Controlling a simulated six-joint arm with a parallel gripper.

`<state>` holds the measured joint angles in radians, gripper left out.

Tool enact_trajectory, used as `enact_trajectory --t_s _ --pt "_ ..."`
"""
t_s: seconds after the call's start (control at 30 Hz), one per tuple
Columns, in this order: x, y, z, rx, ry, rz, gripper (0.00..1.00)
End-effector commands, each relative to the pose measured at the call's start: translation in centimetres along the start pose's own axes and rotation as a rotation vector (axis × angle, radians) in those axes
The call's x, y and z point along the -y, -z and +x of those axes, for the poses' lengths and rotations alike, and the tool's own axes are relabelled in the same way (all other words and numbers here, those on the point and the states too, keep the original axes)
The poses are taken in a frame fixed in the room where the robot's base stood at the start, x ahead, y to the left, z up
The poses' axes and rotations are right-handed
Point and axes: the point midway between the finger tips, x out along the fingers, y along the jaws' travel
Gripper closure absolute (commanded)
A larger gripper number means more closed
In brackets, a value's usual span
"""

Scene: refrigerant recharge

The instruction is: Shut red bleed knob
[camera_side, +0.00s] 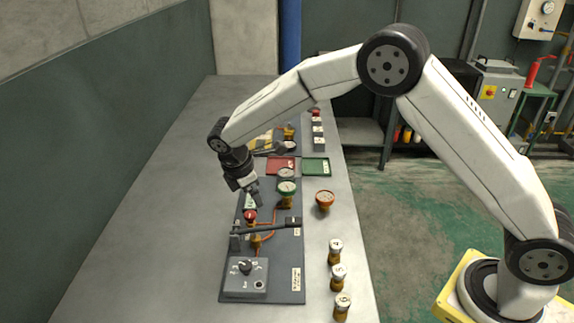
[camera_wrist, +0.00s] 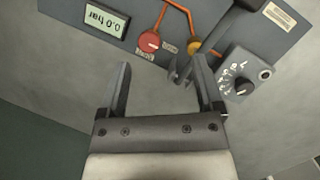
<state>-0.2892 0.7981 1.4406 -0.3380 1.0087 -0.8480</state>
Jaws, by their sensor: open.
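The red bleed knob (camera_side: 250,215) is a small round red knob on the grey panel (camera_side: 290,265), just below my gripper in the side view. It also shows in the wrist view (camera_wrist: 151,41) at the end of an orange pipe, beyond the fingertips. My gripper (camera_side: 252,199) is open and empty, pointing down above the panel. In the wrist view its two fingers (camera_wrist: 161,62) are spread wide, with the knob ahead of the gap between them. I cannot tell the exact height above the knob.
A rotary selector box (camera_side: 246,278) is at the panel's near end. A display reading 0.0 bar (camera_wrist: 106,20) is on the panel. Several small canisters (camera_side: 335,252) stand right of the panel. The table's left side is clear.

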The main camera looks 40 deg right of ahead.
Motion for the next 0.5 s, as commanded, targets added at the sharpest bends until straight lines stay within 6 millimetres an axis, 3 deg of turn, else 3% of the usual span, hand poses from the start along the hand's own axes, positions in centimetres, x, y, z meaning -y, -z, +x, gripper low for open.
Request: enact_trajectory --t_s 0.2,0.5 --pt "-1.5 2.8 0.7 0.071 -0.004 -0.176 0.15" --pt "-1.9 3.7 0.8 0.1 -0.004 -0.242 0.15"
